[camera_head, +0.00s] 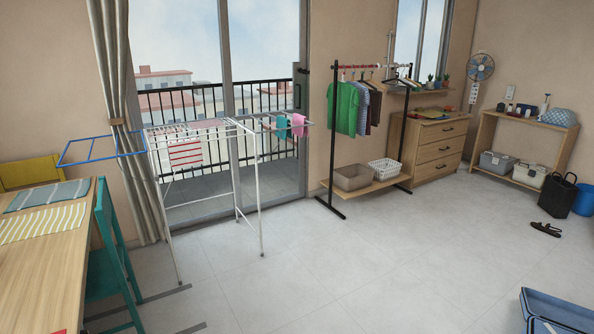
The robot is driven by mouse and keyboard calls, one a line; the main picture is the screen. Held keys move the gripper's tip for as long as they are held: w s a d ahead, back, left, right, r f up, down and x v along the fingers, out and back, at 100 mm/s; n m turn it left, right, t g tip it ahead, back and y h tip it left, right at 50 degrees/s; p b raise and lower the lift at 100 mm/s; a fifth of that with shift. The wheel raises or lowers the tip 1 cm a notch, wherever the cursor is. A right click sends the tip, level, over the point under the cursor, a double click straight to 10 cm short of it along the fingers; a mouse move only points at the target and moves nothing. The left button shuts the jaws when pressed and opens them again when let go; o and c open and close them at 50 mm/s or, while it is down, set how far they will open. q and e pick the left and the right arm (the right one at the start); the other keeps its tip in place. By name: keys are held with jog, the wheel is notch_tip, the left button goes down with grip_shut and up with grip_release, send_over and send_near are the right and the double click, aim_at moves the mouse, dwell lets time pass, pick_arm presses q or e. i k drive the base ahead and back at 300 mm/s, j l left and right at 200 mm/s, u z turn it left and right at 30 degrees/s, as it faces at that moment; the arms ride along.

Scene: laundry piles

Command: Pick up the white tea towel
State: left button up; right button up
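No plain white tea towel is clear to me. A white cloth with red stripes (185,153) hangs on the white drying rack (236,180), in front of the glass door. A pale cloth with yellow stripes (42,222) lies flat on the wooden table (40,275) at the left. A grey-blue striped cloth (48,196) lies just behind it. I cannot tell from looks alone which of these is the tea towel. Neither of my grippers is in view.
Small teal (281,126) and pink cloths (299,124) hang on the rack's right wing. A clothes rail (334,150) and wooden dresser (428,148) stand at the back. A blue case (555,312) lies lower right. The middle floor is clear.

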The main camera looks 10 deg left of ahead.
aim_at(187, 153)
jog(key=i+j+z, duration=0.1)
jog(key=i+j, duration=0.3)
jog(key=i, duration=0.35)
jog(key=i+j+z, duration=0.1)
jog(key=i+j, duration=0.4)
jog(key=i, duration=0.25)
jog(key=i+j+z, duration=0.1)
jog(key=i+j, duration=0.45)
jog(key=i, duration=0.15)
